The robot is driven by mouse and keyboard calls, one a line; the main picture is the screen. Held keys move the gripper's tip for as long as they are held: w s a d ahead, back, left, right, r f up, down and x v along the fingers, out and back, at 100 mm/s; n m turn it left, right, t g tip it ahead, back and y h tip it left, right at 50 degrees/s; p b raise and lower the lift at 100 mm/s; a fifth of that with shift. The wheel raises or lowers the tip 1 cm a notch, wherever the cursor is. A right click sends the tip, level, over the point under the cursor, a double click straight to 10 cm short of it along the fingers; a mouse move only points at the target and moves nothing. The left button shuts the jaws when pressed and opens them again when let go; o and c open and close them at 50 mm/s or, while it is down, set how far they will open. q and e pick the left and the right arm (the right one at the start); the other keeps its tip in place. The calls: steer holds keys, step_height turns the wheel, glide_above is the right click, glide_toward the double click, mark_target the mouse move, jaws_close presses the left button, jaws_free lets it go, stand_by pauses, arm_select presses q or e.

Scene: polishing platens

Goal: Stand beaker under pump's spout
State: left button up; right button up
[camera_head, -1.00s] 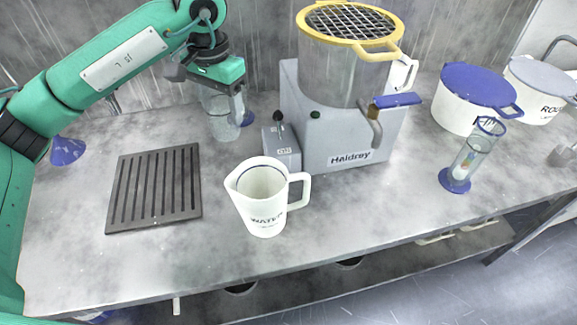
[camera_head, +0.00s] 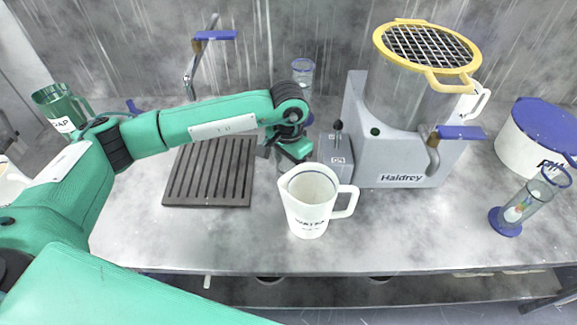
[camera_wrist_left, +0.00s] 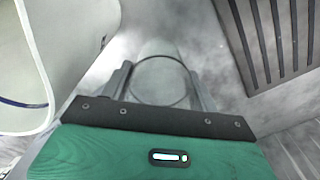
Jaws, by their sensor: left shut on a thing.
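The clear beaker (camera_wrist_left: 160,82) shows in the left wrist view as a round rim between the two fingers of my left gripper. My left gripper (camera_head: 289,157) is shut on it. In the head view the gripper is just behind and left of the white water jug, which hides much of the beaker. The grey pump (camera_head: 400,160) marked Haidrey stands to the right, with a clear tank and yellow rim on top. Its spout (camera_head: 433,157), with a blue lever, points down at the front right. My right gripper is not in view.
The white water jug (camera_head: 308,205) stands close by the gripper, also at left in the wrist view (camera_wrist_left: 22,75). A dark slotted grate (camera_head: 212,172) lies left. A small grey box (camera_head: 327,155) adjoins the pump.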

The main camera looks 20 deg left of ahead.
arm_select(q)
steer(key=shift+f, duration=1.15)
steer(key=shift+f, duration=0.15)
steer(key=o, duration=1)
steer(key=shift+c, duration=0.2)
